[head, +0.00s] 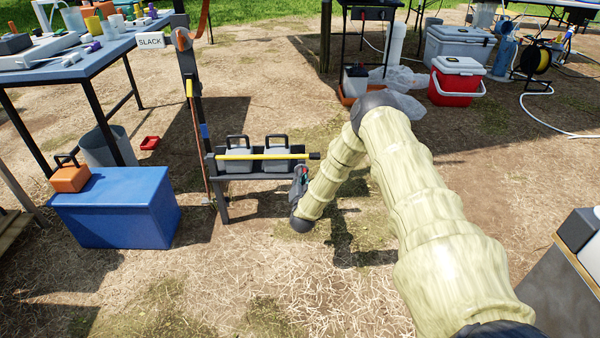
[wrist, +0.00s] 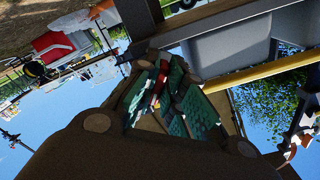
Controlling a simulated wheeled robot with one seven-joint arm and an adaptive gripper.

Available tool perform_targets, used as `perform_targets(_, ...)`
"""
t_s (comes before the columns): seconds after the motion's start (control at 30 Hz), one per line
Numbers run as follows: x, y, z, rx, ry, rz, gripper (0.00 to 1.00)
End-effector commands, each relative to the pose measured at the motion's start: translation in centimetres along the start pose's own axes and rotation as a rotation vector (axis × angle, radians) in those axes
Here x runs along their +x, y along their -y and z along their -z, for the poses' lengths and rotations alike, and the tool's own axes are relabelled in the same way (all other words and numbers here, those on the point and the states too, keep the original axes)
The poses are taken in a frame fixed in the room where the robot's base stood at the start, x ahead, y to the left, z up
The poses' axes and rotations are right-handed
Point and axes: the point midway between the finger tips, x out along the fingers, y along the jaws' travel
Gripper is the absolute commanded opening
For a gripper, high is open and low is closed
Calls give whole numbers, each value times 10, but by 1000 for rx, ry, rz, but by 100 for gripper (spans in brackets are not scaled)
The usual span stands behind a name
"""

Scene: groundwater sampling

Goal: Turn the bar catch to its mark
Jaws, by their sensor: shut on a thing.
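A yellow bar (head: 250,156) with a black end lies level across the front of a low rack in the head view. In the wrist view the yellow bar (wrist: 260,70) runs off to the right from my fingers. My gripper (head: 301,182) is at the rack's right end, just below the bar's black end. In the wrist view my gripper (wrist: 165,95) has its green-padded fingers closed around a small red part (wrist: 160,82), apparently the bar catch. The fingers hide most of it, and I cannot make out its mark.
Two grey handled containers (head: 239,158) stand in the rack behind the bar. A dark post (head: 190,110) with a SLACK sign (head: 150,41) rises at the rack's left. A blue chest (head: 117,208) stands left, a red cooler (head: 457,82) behind right. Ground in front of the rack is clear.

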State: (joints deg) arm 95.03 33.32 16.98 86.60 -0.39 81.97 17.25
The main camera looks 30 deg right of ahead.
Motion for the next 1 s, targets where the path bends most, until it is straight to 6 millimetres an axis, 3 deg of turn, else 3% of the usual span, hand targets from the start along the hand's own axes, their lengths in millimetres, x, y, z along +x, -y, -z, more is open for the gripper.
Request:
perform_targets(0.5,1,-5,2,-596,-3,-2,0)
perform_targets(0.8,1,-7,0,-649,-1,-3,0)
perform_targets(0.83,1,-7,0,-648,-1,-3,12)
perform_targets(0.9,1,-7,0,-648,-1,-2,25)
perform_targets(0.97,0,-6,-1,-647,-1,-2,36)
perform_targets(1.0,0,-6,-1,-647,-1,-1,36)
